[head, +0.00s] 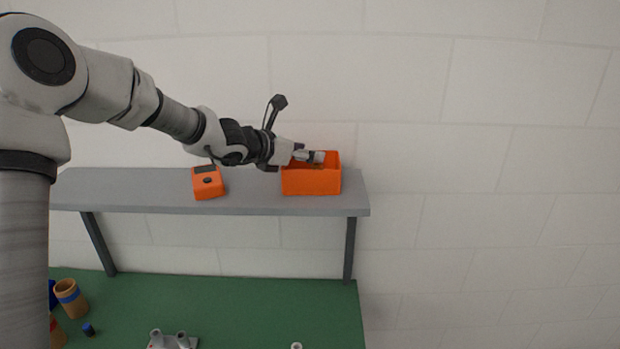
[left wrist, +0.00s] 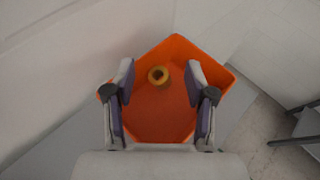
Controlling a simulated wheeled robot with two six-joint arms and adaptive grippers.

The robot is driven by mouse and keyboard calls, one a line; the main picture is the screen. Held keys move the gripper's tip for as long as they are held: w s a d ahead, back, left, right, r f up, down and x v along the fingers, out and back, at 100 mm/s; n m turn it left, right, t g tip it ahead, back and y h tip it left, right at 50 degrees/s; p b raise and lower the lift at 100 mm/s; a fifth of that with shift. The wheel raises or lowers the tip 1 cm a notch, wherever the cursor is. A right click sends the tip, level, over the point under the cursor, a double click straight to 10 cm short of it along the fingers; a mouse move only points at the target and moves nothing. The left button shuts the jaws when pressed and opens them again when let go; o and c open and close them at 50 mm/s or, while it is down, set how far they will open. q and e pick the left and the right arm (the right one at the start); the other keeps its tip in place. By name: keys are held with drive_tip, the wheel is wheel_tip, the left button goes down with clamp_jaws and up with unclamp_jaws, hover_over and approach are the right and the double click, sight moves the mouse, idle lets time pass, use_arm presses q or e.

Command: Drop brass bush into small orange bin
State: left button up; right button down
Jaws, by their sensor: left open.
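The small orange bin (head: 311,182) stands at the right end of the grey shelf. In the left wrist view the bin (left wrist: 160,118) lies below the fingers, and the brass bush (left wrist: 158,75), a yellow ring, is inside it near the far corner. The bush is hidden by the bin wall in the head view. My left gripper (head: 318,157) is over the bin's opening. In the left wrist view its fingers (left wrist: 160,85) are wide apart with nothing between them, and the bush shows below. My right gripper is not in view.
The grey shelf (head: 250,200) runs along the white wall. An orange device (head: 208,183) stands on it left of the bin. Below is a green table (head: 240,300) with a tan cup (head: 70,298), a small dark blue item (head: 88,329) and a grey fixture (head: 172,341).

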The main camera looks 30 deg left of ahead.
sight(282, 169)
use_arm(q)
drive_tip(key=v, duration=0.7)
drive_tip(key=shift+s, duration=0.2)
drive_tip(key=shift+s, duration=0.1)
